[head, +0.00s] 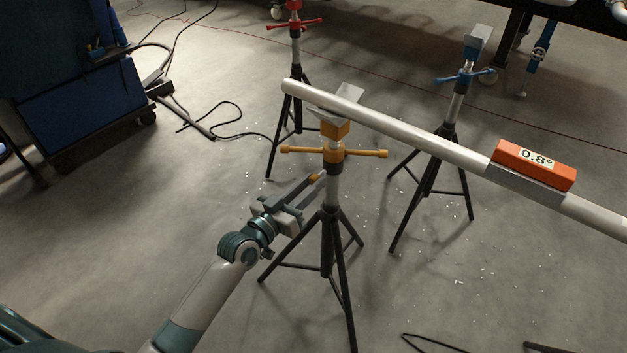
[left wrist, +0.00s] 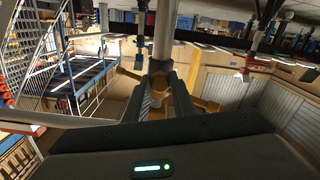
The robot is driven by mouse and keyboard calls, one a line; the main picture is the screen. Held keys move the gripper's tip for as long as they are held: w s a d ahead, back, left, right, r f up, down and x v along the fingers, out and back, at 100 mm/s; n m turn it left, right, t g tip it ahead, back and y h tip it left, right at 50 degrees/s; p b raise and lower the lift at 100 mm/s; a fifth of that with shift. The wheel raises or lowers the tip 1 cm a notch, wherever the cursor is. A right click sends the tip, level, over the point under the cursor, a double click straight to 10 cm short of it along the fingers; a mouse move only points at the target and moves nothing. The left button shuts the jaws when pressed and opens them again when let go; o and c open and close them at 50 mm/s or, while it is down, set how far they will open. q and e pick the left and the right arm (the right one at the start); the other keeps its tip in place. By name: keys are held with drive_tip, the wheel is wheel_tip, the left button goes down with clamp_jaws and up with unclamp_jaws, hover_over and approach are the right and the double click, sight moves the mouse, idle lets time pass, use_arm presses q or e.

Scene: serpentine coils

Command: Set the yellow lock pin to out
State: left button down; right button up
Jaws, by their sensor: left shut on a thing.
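The yellow stand's orange-yellow collar (head: 333,152) with its crossbar handle sits high on a black tripod. The yellow lock pin (head: 316,178) shows as a small yellow piece at the stand's post, just below the collar and at my left fingertips. My left gripper (head: 309,186) comes in from the lower left and is shut on the lock pin. The wrist view shows the left gripper (left wrist: 160,83) close to the post, with yellow parts beside the fingers. The fingers hide much of the pin, so I cannot tell how far it is in or out. My right gripper is not in view.
A long pale pipe (head: 410,142) rests on the yellow stand's head and bears an orange level (head: 533,165) reading 0.8°. A blue-handled stand (head: 458,85) and a red-handled stand (head: 294,60) stand behind. A blue cart (head: 80,110) and cables lie at left.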

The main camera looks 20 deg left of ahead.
use_arm(q)
drive_tip(key=shift+s+a+f, duration=0.1)
drive_tip(key=shift+s+a, duration=0.1)
drive_tip(key=shift+s, duration=0.35)
drive_tip(key=c, duration=1.7)
unclamp_jaws()
drive_tip(key=shift+o, duration=1.1)
drive_tip(key=shift+s+a, duration=0.1)
drive_tip(key=shift+s, duration=0.1)
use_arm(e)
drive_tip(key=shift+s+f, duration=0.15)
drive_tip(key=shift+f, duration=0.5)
use_arm(q)
drive_tip(key=b+v, duration=0.1)
drive_tip(key=v, duration=1.6)
drive_tip(key=shift+s, duration=0.2)
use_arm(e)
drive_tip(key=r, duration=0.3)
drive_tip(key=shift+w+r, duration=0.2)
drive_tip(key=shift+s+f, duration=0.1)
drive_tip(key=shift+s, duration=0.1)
